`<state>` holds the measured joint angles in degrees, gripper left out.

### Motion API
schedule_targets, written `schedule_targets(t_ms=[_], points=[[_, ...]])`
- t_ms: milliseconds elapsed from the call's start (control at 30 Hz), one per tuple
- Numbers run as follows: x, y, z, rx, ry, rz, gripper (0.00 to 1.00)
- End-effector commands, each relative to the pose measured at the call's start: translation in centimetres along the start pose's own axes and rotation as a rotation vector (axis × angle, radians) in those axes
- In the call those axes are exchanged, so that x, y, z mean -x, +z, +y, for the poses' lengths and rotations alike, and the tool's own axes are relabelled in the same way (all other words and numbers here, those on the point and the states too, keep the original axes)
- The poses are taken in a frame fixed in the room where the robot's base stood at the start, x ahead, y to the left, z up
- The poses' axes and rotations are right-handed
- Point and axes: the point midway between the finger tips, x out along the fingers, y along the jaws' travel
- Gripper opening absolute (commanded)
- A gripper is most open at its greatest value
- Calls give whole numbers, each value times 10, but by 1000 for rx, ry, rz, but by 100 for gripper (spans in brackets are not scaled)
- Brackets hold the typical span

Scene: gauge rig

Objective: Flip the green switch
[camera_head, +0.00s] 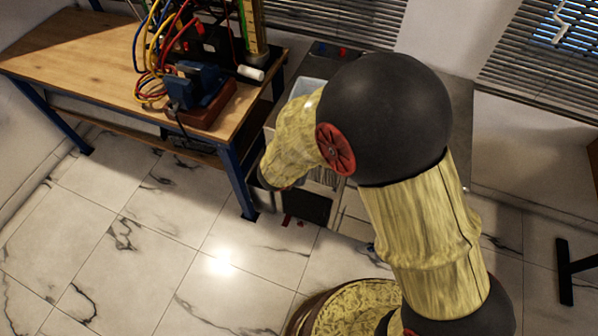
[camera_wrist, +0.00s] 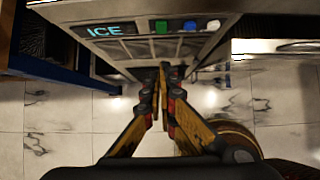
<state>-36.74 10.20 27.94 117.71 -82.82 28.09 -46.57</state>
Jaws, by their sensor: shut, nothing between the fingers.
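The green switch (camera_wrist: 161,27) is a small green block on the front of a grey machine with a lit ICE sign (camera_wrist: 104,31), at the top of the wrist view. My gripper (camera_wrist: 172,68) is shut and empty, its fingertips together below the green switch in the picture. A gap shows between the tips and the switch in the picture; I cannot tell the real distance. Which way the switch is set is too small to tell. In the head view my arm hides the switch and the gripper.
A blue switch (camera_wrist: 190,26) and a white switch (camera_wrist: 213,25) sit right of the green one. A wooden workbench (camera_head: 75,60) with blue legs stands left, bearing a blue vise (camera_head: 196,85) and coloured cables (camera_head: 153,60). The marble-tiled floor (camera_head: 150,240) in front is clear.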

Motion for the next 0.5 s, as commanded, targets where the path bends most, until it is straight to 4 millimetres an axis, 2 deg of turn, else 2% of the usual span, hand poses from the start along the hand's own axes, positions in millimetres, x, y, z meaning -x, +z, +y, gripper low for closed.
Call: schedule_targets(t_ms=[33, 300, 400, 500], points=[[-15, -3, -1, -1, -3, 1, 0], [-67, -3, -1, 0, -2, 1, 0], [-74, 13, 0, -4, -1, -1, 0], [-81, 21, -1, -3, -1, 0, 0]])
